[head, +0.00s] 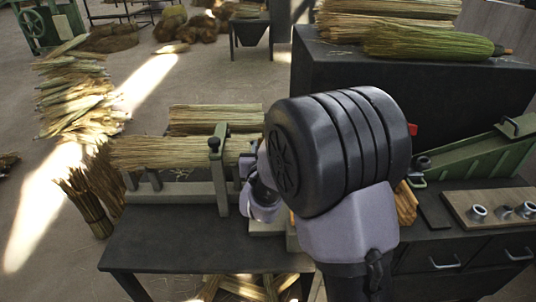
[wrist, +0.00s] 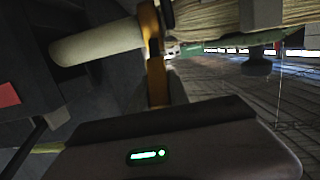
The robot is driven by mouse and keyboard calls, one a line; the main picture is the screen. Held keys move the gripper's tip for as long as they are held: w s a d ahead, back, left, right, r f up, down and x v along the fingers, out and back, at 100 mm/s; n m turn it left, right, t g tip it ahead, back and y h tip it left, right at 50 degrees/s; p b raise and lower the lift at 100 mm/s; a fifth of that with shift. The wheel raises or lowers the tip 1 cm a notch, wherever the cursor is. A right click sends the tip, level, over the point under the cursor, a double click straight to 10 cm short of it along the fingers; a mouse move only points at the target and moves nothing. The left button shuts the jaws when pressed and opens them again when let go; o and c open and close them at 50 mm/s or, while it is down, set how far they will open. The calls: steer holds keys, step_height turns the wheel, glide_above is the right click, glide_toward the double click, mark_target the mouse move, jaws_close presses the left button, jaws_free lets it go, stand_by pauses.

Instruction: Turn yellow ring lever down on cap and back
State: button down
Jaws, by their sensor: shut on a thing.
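The yellow ring lever (wrist: 156,82) stands upright in the middle of the wrist view. Its upper part curves around the near end of a pale round handle (wrist: 95,43), beside the straw bundle (wrist: 215,17). My gripper (wrist: 158,98) is shut on the lever's lower part, just above my housing with the green light. The fingertips are mostly hidden by that housing. The cap cannot be told apart from the dark parts around the handle. In the head view my arm covers the lever and the gripper's grasp.
A straw bundle (head: 180,152) lies across a green clamp post (head: 218,165) on the dark bench (head: 165,245). A dark block (head: 445,100) carrying brooms stands behind my arm. A green sloped device (head: 480,155) and a board with metal rings (head: 485,205) are at the right.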

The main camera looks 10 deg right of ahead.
steer(key=shift+s+f+t, duration=0.25)
steer(key=shift+f+t, duration=0.05)
steer(key=shift+t, duration=0.2)
steer(key=shift+f, duration=0.1)
steer(key=c, duration=1.2)
jaws_free()
steer(key=shift+c, duration=0.2)
steer(key=shift+a, duration=0.1)
